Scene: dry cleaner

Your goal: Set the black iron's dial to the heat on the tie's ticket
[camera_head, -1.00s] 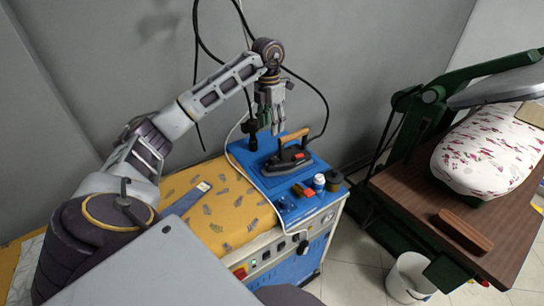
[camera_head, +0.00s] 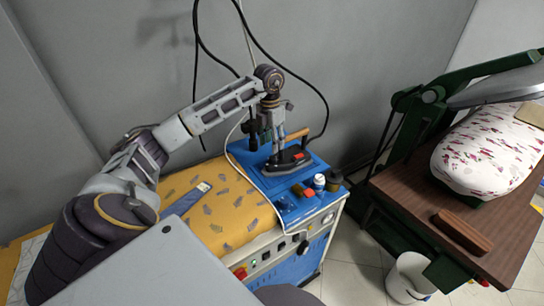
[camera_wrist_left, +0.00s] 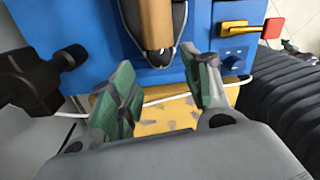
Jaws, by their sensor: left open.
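The black iron (camera_head: 291,160) with its wooden handle (camera_head: 298,134) stands on the blue top of the ironing station. A small red mark shows on its body; I cannot make out the dial's setting. My left gripper (camera_head: 277,147) points down at the iron's near left side, partly covering it. In the left wrist view its green-padded fingers (camera_wrist_left: 163,80) are open and empty, with the iron's wooden handle (camera_wrist_left: 156,22) beyond the gap. The tie (camera_head: 184,203) lies on the yellow padded board with a pale ticket (camera_head: 203,187) on it, too small to read. My right gripper is out of view.
A white cord runs along the blue top (camera_head: 290,212). A green press with a wooden table (camera_head: 400,205) stands at the right.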

